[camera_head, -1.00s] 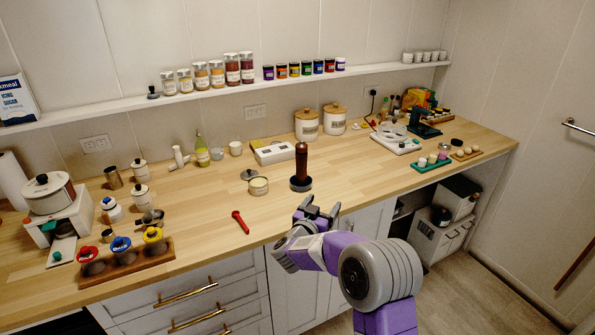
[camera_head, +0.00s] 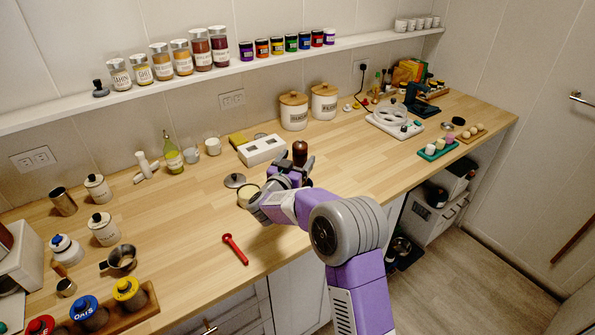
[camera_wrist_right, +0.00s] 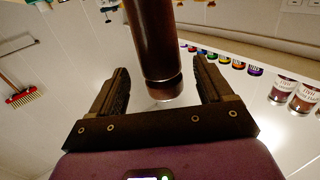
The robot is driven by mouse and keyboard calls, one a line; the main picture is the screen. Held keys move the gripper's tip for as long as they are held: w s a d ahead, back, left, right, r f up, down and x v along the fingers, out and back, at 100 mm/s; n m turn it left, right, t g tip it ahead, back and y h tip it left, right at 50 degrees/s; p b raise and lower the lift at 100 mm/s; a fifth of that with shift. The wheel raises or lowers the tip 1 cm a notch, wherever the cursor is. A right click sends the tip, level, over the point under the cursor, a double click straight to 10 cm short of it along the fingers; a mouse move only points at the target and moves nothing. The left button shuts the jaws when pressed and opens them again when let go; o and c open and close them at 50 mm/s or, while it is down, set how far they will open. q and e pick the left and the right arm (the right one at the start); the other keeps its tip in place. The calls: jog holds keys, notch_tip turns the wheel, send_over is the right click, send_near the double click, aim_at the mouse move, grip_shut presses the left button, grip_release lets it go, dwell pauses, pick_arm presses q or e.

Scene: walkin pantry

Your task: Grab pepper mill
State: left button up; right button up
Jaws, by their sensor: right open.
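The pepper mill (camera_head: 300,152) is dark brown and stands upright on the wooden counter; its lower part is hidden behind my right gripper in the head view. My right gripper (camera_head: 297,172) is at the mill, open. In the right wrist view the mill (camera_wrist_right: 158,45) rises between the two dark fingers of the right gripper (camera_wrist_right: 163,90), with gaps visible on both sides. My left gripper is not in view.
A lidded tin (camera_head: 247,194) and a dark lid (camera_head: 234,181) sit just left of the gripper. A red utensil (camera_head: 235,249) lies nearer the front edge. A white box (camera_head: 262,149) and two canisters (camera_head: 324,102) stand behind.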

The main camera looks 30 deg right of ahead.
jog(key=b+x, duration=0.1)
jog(key=x, duration=0.4)
jog(key=shift+f, duration=0.15)
jog(key=shift+a, duration=0.1)
grip_shut()
